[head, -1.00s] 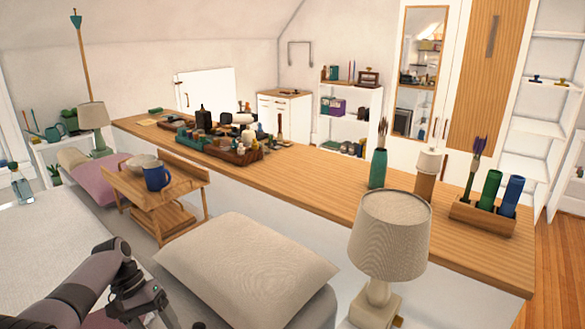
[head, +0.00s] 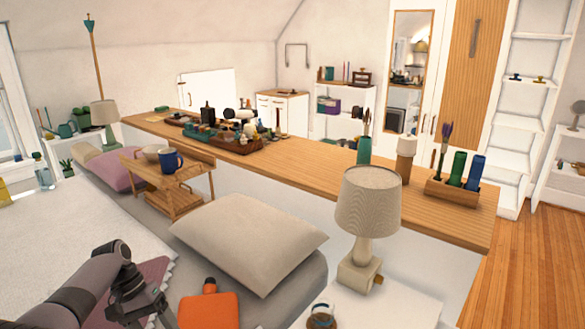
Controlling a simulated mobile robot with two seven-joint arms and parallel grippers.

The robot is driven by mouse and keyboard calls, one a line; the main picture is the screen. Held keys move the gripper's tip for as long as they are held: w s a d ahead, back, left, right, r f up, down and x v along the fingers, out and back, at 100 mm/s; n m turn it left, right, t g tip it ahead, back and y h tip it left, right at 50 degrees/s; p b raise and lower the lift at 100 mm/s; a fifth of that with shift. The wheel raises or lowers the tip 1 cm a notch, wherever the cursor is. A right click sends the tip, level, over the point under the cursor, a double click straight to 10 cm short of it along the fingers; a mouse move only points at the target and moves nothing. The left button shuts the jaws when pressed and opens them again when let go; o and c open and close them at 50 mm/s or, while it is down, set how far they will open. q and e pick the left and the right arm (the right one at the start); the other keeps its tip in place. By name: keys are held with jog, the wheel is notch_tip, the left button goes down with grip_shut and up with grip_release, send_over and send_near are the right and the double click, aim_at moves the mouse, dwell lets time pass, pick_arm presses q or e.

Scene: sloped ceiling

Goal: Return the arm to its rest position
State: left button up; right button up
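My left arm comes in from the lower left of the head view, over the bed. Its gripper (head: 150,310) is at the bottom edge and partly cut off, so I cannot tell whether it is open or shut. No object shows clearly in it. My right arm and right gripper are not in view.
A grey pillow (head: 250,243) and an orange item (head: 209,308) lie right of my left arm. A lamp (head: 366,215) stands on a white surface (head: 405,303) at the right. A wooden tray stand (head: 190,190) holds a blue mug (head: 172,161). A long wooden counter (head: 315,165) runs behind. Wooden floor is open at right.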

pick_arm(q)
jog(key=s+f, duration=0.1)
jog(key=f, duration=0.1)
jog(key=s+d+f+m+y, duration=0.1)
jog(key=f, duration=0.1)
jog(key=s+f+y, duration=0.1)
jog(key=f, duration=0.2)
jog(key=shift+s+d, duration=0.2)
jog(key=shift+d, duration=0.1)
jog(key=shift+m+t+y, duration=0.5)
jog(key=shift+m+t, duration=0.2)
jog(key=s+f, duration=0.1)
jog(key=s+d, duration=0.1)
jog(key=s, duration=0.1)
jog(key=s+f, duration=0.1)
jog(key=shift+s+d+f, duration=0.3)
jog(key=s+d+r+t+y, duration=0.1)
jog(key=s+d+r+t, duration=0.15)
jog(key=s, duration=1.05)
jog(key=s+r+t, duration=0.2)
jog(key=s+r, duration=0.7)
jog(key=w+d+f+t+h, duration=0.1)
jog(key=w+d+f+t, duration=0.2)
jog(key=w+f+t, duration=0.3)
jog(key=shift+w+d+f+m+t, duration=0.15)
jog(key=shift+w+f+m+t, duration=0.35)
jog(key=shift+f, duration=1.4)
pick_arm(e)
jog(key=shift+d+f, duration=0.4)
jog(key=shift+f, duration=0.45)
